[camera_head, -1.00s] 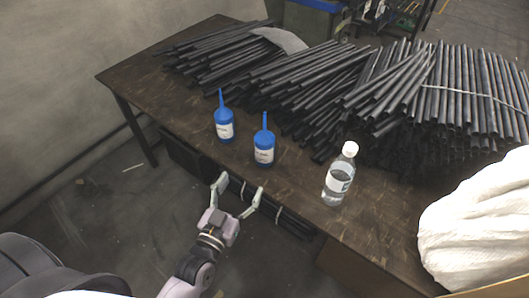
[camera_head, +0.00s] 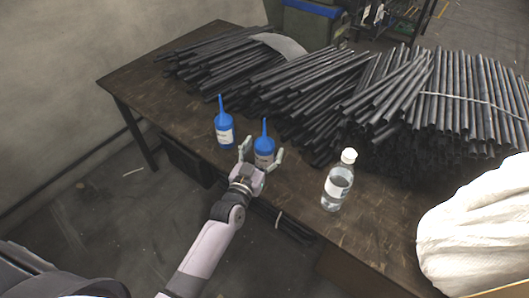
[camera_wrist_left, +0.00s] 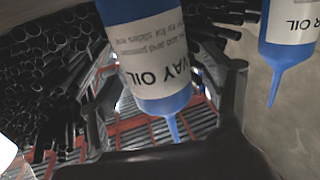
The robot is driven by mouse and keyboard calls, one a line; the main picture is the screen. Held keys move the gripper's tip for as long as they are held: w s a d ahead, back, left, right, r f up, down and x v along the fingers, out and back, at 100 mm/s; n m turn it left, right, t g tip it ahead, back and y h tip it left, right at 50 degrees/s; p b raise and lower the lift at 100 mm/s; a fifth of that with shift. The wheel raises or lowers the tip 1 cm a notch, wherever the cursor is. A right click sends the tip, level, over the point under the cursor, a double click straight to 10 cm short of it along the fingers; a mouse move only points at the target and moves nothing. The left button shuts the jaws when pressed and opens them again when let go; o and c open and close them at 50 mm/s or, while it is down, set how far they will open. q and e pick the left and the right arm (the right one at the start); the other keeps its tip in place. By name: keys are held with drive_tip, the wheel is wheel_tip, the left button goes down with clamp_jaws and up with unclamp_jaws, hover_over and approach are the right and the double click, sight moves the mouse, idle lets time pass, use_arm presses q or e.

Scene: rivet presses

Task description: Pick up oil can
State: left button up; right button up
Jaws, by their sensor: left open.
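Two blue oil cans with thin spouts and white labels stand upright on the brown table (camera_head: 130,85). The right-hand oil can (camera_head: 264,144) is at my left gripper (camera_head: 262,150), which is open with its fingers on either side of the can's body. In the left wrist view this oil can (camera_wrist_left: 152,60) appears upside down between the fingers, its label partly reading "WAY OIL". I cannot tell whether the fingers touch it. The other oil can (camera_head: 224,128) stands just to the left, and it also shows in the left wrist view (camera_wrist_left: 290,35). My right gripper is not in view.
A clear bottle (camera_head: 337,185) with a white cap stands to the right near the table's front edge. Piles of dark tubes (camera_head: 310,85) cover the back of the table. A white sack (camera_head: 480,230) is at the far right. The table's left end is clear.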

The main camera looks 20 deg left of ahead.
use_arm(q)
drive_tip(key=shift+w+f, duration=0.1)
drive_tip(key=shift+w, duration=0.6)
drive_tip(key=shift+s, duration=0.1)
drive_tip(key=shift+c, duration=0.4)
drive_tip(key=c, duration=1.4)
